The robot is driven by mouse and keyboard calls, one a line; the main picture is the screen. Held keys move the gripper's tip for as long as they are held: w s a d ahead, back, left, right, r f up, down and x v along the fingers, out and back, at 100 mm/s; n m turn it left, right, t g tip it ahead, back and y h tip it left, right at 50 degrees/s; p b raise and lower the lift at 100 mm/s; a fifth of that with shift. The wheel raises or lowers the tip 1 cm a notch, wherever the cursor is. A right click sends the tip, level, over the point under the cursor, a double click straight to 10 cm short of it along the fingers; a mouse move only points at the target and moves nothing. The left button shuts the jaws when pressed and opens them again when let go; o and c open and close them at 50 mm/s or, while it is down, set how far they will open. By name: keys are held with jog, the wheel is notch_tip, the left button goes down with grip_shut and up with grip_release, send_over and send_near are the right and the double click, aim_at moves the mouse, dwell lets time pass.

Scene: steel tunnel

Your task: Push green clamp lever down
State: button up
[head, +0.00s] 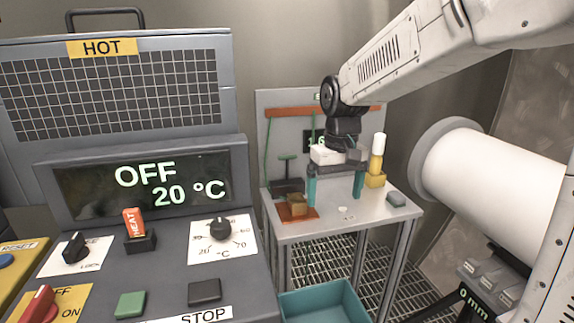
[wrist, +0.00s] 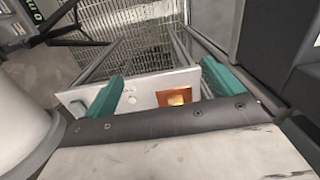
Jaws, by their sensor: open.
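The green clamp lever (head: 287,167) is a T-shaped handle standing upright on a dark block at the left of the small grey table (head: 350,222). A copper-coloured block (head: 298,204) sits on an orange plate just in front of it. My gripper (head: 335,184) is open and empty above the table, to the right of the lever and apart from it. In the wrist view my teal fingers (wrist: 164,88) are spread wide, with the copper-coloured block (wrist: 175,97) showing between them in the background. I cannot make out the lever in the wrist view.
A yellow-and-white cylinder (head: 377,155) in a yellow base and a grey block (head: 396,199) stand at the table's right. A control console (head: 145,255) fills the left. A large white cylinder (head: 495,180) is at the right. A teal bin (head: 322,303) stands below.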

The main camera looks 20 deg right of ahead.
aim_at(288, 159)
jog(key=w+f, duration=0.1)
jog(key=w, duration=0.7)
jog(key=w+f+t, duration=0.1)
jog(key=w+f, duration=0.1)
jog(key=w, duration=0.6)
jog(key=w+a+f+n+t, duration=0.1)
jog(key=w+f, duration=0.1)
jog(key=w, duration=0.6)
jog(key=shift+w+a+f, duration=0.1)
jog(key=shift+w+f, duration=0.05)
jog(key=shift+f, duration=0.1)
jog(key=w+r+t, duration=0.1)
jog(key=w, duration=0.1)
jog(key=w+r, duration=0.1)
jog(key=w, duration=0.1)
jog(key=w+r+t, duration=0.1)
jog(key=w+r, duration=0.1)
jog(key=shift+w+a+n+t, duration=0.15)
jog(key=shift+w+n+t, duration=0.1)
jog(key=shift+n+t, duration=0.05)
jog(key=x, duration=0.6)
jog(key=shift+w+a+f, duration=0.1)
jog(key=shift+w+f, duration=0.1)
jog(key=shift+f, duration=0.15)
jog(key=shift+w+f, duration=0.2)
jog(key=shift+f, duration=0.25)
jog(key=shift+c, duration=0.3)
jog(key=c, duration=1.3)
jog(key=shift+s+a, duration=0.1)
jog(key=shift+a, duration=0.1)
